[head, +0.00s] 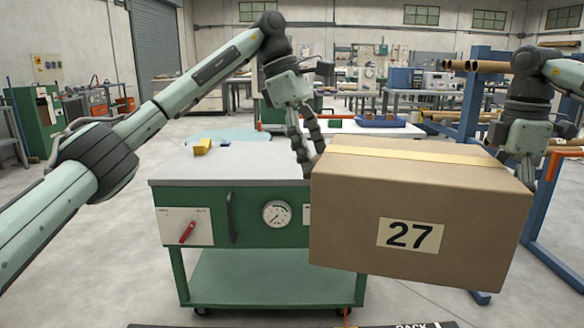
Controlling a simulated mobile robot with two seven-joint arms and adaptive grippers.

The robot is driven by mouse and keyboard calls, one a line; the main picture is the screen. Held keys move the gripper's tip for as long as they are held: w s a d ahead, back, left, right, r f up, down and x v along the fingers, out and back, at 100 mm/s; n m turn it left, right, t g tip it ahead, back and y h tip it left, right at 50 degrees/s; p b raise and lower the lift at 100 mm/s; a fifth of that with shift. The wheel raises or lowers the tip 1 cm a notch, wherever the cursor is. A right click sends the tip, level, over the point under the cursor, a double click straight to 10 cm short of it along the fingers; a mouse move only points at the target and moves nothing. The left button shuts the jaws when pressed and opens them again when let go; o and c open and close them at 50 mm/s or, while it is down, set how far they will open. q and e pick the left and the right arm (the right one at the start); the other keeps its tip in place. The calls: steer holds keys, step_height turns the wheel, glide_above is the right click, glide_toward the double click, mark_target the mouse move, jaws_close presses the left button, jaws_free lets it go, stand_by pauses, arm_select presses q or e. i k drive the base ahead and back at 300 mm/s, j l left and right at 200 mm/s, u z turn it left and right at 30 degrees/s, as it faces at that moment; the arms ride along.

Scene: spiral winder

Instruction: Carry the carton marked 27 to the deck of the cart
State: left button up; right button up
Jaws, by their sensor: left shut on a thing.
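The carton marked 27 (350,195) is a large brown box with tan tape along its top. It is held up at the right of the head view, tilted slightly, its label facing me. My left gripper (309,160) is shut on it at its left edge. My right gripper (540,168) is at its right side, its fingertips partly hidden; the raised box is held between both. A green wheeled cart (263,258) with a grey top (240,170) and a lower shelf stands at centre left. The carton hides its right part.
The cart's front carries a red lever (188,232), a handle and a gauge (277,213). A small yellow block (202,146) is on its top. A blue rack (480,90) with pipes stands at the right. A dark edge lettered "PACK" (412,326) shows at the bottom. Floor at left is clear.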

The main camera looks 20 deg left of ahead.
mark_target(268, 166)
steer(key=i+j+u, duration=0.1)
steer(key=u, duration=0.2)
steer(key=i+u, duration=0.25)
steer(key=i+j, duration=0.15)
steer(key=i, duration=0.4)
steer(key=i+j, duration=0.2)
steer(key=i, duration=0.35)
steer(key=i+j, duration=0.15)
steer(key=i, duration=0.4)
